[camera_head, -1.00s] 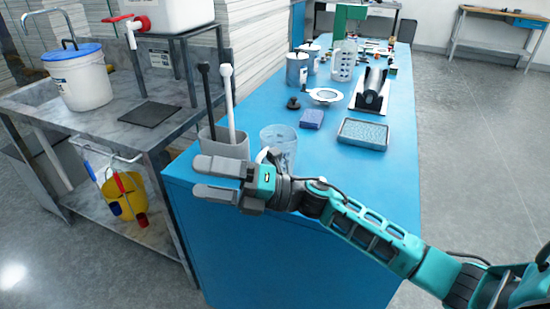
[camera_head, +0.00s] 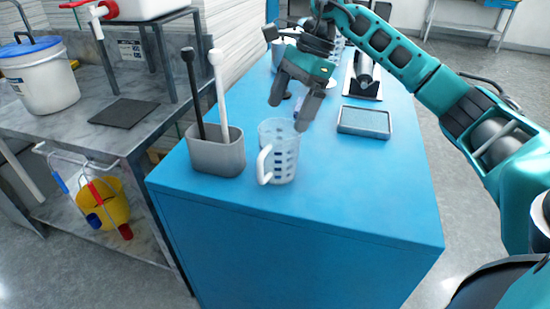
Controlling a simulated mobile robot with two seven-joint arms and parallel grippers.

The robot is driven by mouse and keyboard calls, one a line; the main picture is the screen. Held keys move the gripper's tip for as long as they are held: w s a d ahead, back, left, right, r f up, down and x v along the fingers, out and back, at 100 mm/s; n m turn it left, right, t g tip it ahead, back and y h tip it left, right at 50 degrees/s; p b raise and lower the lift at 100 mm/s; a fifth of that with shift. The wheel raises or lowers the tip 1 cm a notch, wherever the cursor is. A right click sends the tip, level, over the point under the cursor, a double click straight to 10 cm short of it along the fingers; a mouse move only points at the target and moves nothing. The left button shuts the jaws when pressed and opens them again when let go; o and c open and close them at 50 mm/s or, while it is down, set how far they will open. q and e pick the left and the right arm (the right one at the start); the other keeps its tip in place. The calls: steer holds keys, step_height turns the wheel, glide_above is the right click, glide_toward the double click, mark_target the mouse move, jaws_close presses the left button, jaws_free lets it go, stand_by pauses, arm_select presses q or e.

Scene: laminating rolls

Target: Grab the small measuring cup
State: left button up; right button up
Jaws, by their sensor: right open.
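A clear measuring cup (camera_head: 284,160) with dark markings and a white handle stands upright near the front end of the blue table (camera_head: 350,205). Its handle points toward the front left. My right gripper (camera_head: 289,113) is open and empty, pointing down just above and behind the cup, with its right finger near the cup's rim in the picture. I cannot tell whether it touches the rim. A second clear container behind is mostly hidden by my right arm. My left gripper is not in view.
A grey holder (camera_head: 215,158) with a black and a white rod stands close left of the cup. A grey tray (camera_head: 364,122) lies to the right. The table's front right is clear. A side bench with a white bucket (camera_head: 40,80) stands left.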

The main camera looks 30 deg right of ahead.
mark_target(273, 143)
steer(key=x, duration=0.9)
steer(key=shift+w+f, duration=0.1)
steer(key=shift+w, duration=0.1)
steer(key=shift+c, duration=0.2)
steer(key=c, duration=0.7)
